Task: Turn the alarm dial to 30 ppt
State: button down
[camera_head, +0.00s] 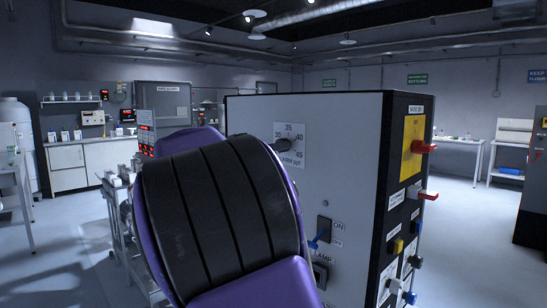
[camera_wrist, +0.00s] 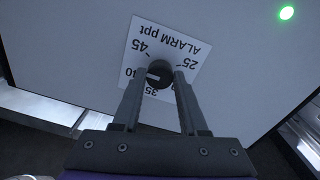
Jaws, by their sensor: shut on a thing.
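The alarm dial is a dark round knob (camera_wrist: 159,68) on a white scale card (camera_wrist: 178,38) marked ALARM ppt, on the pale panel. In the wrist view the scale appears turned over, with 45 upper left, 40 left, 35 below and 25 right; the 30 is mostly covered by a finger. A short white mark on the knob points left, toward about 40. My gripper (camera_wrist: 159,76) is shut on the knob, one finger on each side. In the head view my purple and black arm hides most of the gripper; the card (camera_head: 300,131) shows beyond it.
The tall cabinet (camera_head: 345,180) carries an ON switch with a blue lever (camera_head: 316,241) and a lamp switch (camera_head: 320,275) below the dial. Coloured handles (camera_head: 424,147) stick out of its right side. A green light (camera_wrist: 286,13) glows on the panel. Open floor lies to the right.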

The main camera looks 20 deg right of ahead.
jog(key=n+p, duration=0.2)
jog(key=n, duration=1.3)
jog(key=n+p, duration=0.3)
jog(key=n, duration=1.2)
jog(key=shift+s+r, duration=0.1)
jog(key=shift+r, duration=0.1)
jog(key=shift+n, duration=0.4)
jog(key=shift+t+y, duration=0.3)
jog(key=shift+t, duration=0.1)
jog(key=shift+c, duration=2.2)
grip_release()
